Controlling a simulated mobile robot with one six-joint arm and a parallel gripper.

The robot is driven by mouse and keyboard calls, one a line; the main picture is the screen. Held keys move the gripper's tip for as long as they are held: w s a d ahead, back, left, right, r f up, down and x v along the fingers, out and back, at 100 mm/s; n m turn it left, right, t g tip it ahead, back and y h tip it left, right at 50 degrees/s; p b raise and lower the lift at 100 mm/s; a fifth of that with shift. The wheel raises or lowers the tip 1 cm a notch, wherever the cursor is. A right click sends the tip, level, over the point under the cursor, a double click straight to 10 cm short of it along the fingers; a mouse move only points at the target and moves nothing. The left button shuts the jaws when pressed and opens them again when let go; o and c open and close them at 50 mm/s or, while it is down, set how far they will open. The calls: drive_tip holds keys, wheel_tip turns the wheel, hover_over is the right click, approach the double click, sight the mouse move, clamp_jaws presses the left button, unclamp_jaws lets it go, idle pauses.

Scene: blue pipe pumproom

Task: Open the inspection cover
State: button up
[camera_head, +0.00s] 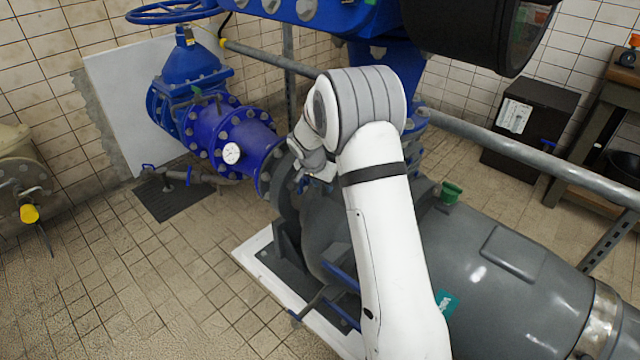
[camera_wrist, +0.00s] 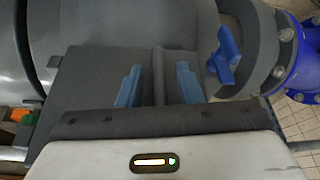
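My gripper (camera_wrist: 158,80) shows in the wrist view with its two blue fingers apart. A narrow grey rib lies in line with the gap between them; I cannot tell whether they touch it. A flat dark grey plate (camera_wrist: 88,75) lies under and beside the fingers on the grey pump housing; it looks like the inspection cover, but its edges are partly hidden. A blue wing-shaped handle (camera_wrist: 226,56) stands just right of the fingers.
A blue flanged pipe (camera_head: 235,135) with a white gauge (camera_head: 231,153) meets the pump on the left. A grey rail (camera_head: 510,150) runs behind my arm. A black cabinet (camera_head: 530,125) stands at the back right. The tiled floor (camera_head: 120,270) at left is free.

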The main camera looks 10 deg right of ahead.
drive_tip(key=shift+c, duration=0.4)
clamp_jaws()
